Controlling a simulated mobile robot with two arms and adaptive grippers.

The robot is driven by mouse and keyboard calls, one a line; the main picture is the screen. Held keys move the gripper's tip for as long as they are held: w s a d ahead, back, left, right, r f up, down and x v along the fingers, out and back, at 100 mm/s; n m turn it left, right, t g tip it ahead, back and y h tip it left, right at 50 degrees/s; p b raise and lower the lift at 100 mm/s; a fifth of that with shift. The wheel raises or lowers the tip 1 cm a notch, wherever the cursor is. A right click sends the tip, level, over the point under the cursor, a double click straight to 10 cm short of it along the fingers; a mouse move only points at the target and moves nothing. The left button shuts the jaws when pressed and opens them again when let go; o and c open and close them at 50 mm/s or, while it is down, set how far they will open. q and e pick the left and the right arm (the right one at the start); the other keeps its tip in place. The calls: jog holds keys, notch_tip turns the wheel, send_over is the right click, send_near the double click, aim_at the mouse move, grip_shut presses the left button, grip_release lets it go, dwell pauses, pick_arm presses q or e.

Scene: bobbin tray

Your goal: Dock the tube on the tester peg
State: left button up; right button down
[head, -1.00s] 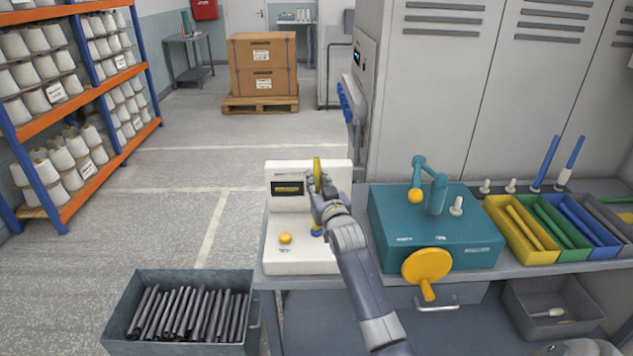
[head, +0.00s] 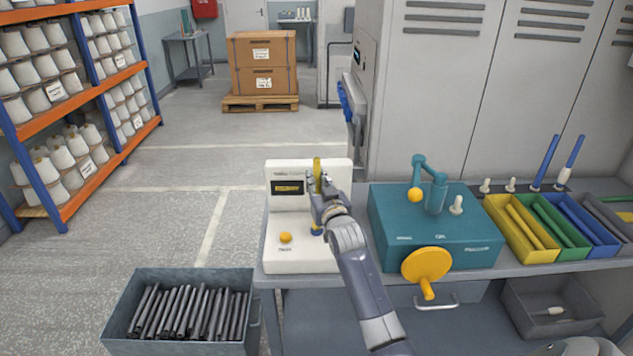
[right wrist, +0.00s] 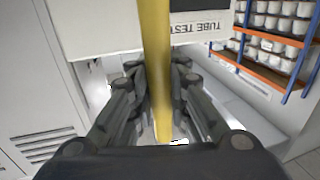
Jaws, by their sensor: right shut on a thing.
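The yellow tube (head: 317,166) stands roughly upright in my right gripper (head: 318,187), over the white tube tester (head: 300,258). The right wrist view shows the tube (right wrist: 155,60) running between the two closed fingers. A small blue part (head: 317,231) shows on the tester's base just below the hand, in line with the tube. The gripper hides the lower tube and most of the peg area, so I cannot tell whether the tube is on the peg. My left gripper is out of view.
The tester has an orange button (head: 285,238) and a dark display (head: 288,187). A teal machine (head: 385,225) with a yellow handwheel (head: 427,265) stands close on the right. Coloured trays with tubes, including a yellow one (head: 543,257), lie further right. A grey bin (head: 180,348) of dark rods stands at front left.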

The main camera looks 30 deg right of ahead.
jog(key=shift+f, duration=0.4)
jog(key=c, duration=1.8)
grip_release()
jog(key=shift+s+a+r+p, duration=0.1)
jog(key=shift+s+a+p, duration=0.1)
jog(key=shift+s+p, duration=0.25)
jog(key=shift+p+v, duration=1.15)
jog(key=shift+v, duration=0.95)
jog(key=p, duration=0.3)
send_near(318, 186)
jog(key=shift+w, duration=0.1)
